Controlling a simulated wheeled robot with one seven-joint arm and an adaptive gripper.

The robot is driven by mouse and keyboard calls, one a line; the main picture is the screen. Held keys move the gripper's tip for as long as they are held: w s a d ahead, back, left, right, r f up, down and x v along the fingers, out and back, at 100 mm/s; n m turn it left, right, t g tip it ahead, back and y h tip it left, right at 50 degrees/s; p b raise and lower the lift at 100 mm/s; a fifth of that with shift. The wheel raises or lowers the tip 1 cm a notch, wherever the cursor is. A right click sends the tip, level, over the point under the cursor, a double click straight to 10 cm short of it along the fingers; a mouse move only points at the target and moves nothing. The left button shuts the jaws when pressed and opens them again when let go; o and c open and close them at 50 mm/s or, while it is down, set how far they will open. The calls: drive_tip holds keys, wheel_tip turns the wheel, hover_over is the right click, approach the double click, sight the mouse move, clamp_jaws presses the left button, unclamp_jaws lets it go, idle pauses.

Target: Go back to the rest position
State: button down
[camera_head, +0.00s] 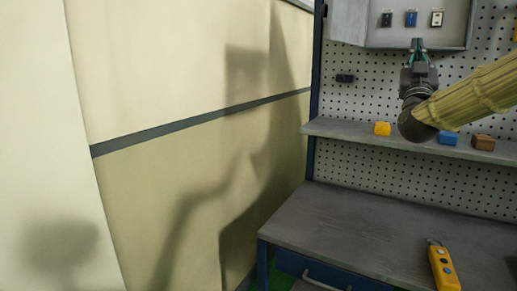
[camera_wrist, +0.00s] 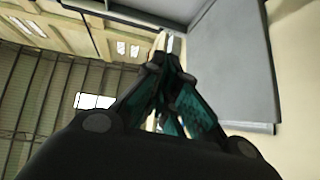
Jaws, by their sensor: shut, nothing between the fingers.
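My gripper (camera_head: 418,46) is at the upper right in the head view, raised in front of the lower part of a grey cabinet. Its fingers point up and are closed together with nothing between them. In the wrist view the dark and teal fingers (camera_wrist: 163,62) meet at their tips. My arm in its yellow sleeve reaches in from the right edge.
A grey shelf (camera_head: 345,131) below my gripper bears a yellow block (camera_head: 382,129), a blue block (camera_head: 448,138) and a brown block (camera_head: 483,142). A grey cabinet (camera_head: 385,38) hangs above. A yellow handheld controller (camera_head: 442,266) lies on the workbench (camera_head: 350,228). The bench's left part is clear.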

drive_tip(key=w+a+f+n+g+y, duration=0.1)
drive_tip(key=w+a+f+g+y, duration=0.15)
drive_tip(key=f, duration=1.25)
drive_tip(key=w+a+f+n+g+y, duration=0.1)
drive_tip(key=a+f+n+g+y, duration=0.2)
drive_tip(key=f, duration=1.1)
drive_tip(key=w+a+f+g+y, duration=0.1)
drive_tip(key=a+f+g+y, duration=0.2)
drive_tip(key=f, duration=1.2)
drive_tip(key=s+a+f+g, duration=0.1)
drive_tip(key=s+a+f, duration=0.15)
drive_tip(key=f, duration=0.65)
drive_tip(key=s+a+f+g, duration=0.2)
drive_tip(key=s+f, duration=0.2)
drive_tip(key=f, duration=0.4)
drive_tip(key=s+a+f+g+y, duration=0.25)
drive_tip(key=s+f+g, duration=0.35)
drive_tip(key=s+f, duration=1.45)
drive_tip(key=s+a+f+g, duration=0.1)
drive_tip(key=s+f+g, duration=0.2)
drive_tip(key=s, duration=1)
drive_tip(key=s+a+f+m+g, duration=0.1)
drive_tip(key=s+f+g, duration=0.3)
drive_tip(key=s+f, duration=0.4)
drive_tip(key=s, duration=0.5)
drive_tip(key=shift+s+a+f+h, duration=0.2)
drive_tip(key=shift+s+f+h, duration=0.1)
drive_tip(key=shift+h, duration=0.1)
